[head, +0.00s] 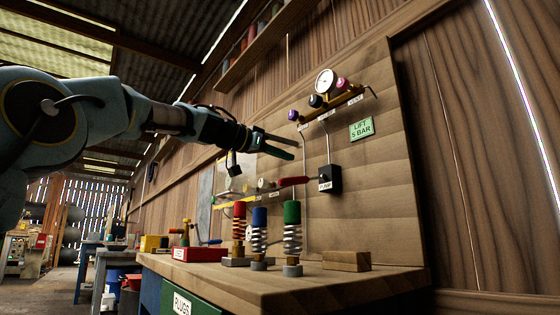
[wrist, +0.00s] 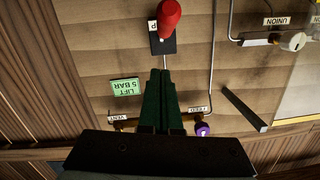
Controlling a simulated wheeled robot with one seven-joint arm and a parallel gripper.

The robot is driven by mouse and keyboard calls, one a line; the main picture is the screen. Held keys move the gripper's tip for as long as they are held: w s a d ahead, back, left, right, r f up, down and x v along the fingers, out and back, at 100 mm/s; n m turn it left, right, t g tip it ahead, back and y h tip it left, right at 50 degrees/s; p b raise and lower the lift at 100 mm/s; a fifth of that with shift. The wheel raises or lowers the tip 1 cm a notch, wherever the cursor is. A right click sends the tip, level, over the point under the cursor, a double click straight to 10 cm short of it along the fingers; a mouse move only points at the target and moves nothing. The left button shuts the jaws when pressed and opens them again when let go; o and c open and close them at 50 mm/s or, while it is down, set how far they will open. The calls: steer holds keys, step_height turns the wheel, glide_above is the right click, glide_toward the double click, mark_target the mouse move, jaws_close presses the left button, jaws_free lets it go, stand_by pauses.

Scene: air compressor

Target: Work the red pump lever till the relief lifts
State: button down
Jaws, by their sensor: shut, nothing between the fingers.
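The red pump lever (head: 293,181) points left from a black pump block (head: 330,178) on the wooden wall panel. In the wrist view the red lever end (wrist: 170,17) is at the top, in front of the black block (wrist: 162,42). My gripper (head: 295,149) is above the lever in the head view, apart from it. In the wrist view its green fingers (wrist: 160,74) lie together, empty, below the block. A round white gauge (head: 326,81) sits above the manifold (head: 335,102). Its reading is too small to tell.
A green "LIFT 5 BAR" sign (head: 361,128) is on the panel. The manifold carries a purple knob (head: 293,115) and others. Spring units with red (head: 239,209), blue (head: 259,217) and green (head: 292,212) caps stand on the bench (head: 320,284), near a wooden block (head: 346,261).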

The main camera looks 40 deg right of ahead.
steer(key=a+b, duration=0.2)
steer(key=a, duration=0.7)
steer(key=shift+a+b, duration=0.25)
steer(key=shift+b, duration=0.1)
stand_by(1.7)
